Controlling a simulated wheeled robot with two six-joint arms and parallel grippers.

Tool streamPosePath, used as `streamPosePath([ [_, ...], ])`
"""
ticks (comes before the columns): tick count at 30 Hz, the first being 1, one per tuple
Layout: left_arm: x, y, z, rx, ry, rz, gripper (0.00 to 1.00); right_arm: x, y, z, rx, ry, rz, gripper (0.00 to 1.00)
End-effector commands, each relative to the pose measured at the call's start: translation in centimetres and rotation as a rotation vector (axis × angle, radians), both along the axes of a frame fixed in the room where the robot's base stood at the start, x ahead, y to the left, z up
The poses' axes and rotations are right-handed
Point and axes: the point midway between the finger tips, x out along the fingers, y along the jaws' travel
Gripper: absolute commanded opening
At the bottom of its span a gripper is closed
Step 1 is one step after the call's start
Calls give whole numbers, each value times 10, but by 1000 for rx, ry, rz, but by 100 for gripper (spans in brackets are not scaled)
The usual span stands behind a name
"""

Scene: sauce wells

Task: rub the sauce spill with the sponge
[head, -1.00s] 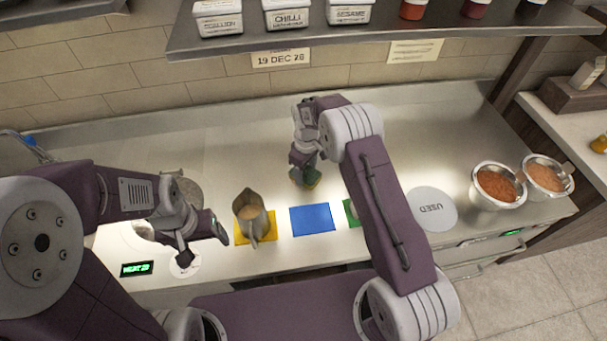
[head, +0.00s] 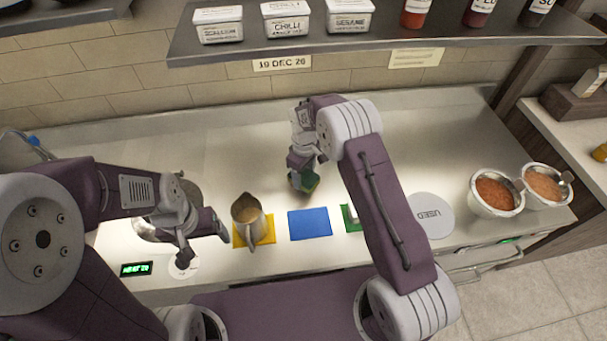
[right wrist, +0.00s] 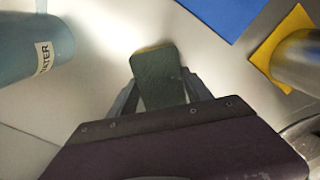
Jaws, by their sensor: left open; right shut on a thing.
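My right gripper (head: 304,170) is shut on a sponge (head: 310,183), green with a yellowish edge, over the steel counter behind the blue mat. In the right wrist view the dark green face of the sponge (right wrist: 158,82) shows between the fingers. I cannot tell whether it touches the counter. No sauce spill can be made out in either view; the sponge and arm hide part of the counter. My left gripper (head: 204,243) is open and empty at the left, beside the metal jug (head: 247,217).
The jug stands on a yellow mat (head: 267,236); a blue mat (head: 310,223) lies beside it. A green mat (head: 353,226) is partly behind my right arm. A blue labelled container (right wrist: 22,48) is near the sponge. Sauce bowls (head: 496,190) stand right. A shelf (head: 380,40) overhangs the back.

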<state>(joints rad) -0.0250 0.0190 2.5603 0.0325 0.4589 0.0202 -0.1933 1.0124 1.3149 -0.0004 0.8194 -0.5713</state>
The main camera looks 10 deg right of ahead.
Motion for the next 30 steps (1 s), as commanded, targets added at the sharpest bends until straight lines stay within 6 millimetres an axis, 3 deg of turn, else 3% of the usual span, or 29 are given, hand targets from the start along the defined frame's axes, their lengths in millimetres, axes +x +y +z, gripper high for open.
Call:
streamPosePath([
  [1,0,0,8,0,0,0,79,1,1,14,1,-4,0,25],
  [18,0,0,47,0,0,0,79,-3,4,64,1,-4,-7,25],
  [30,0,0,50,0,0,0,79,-4,5,69,1,-4,-8,25],
])
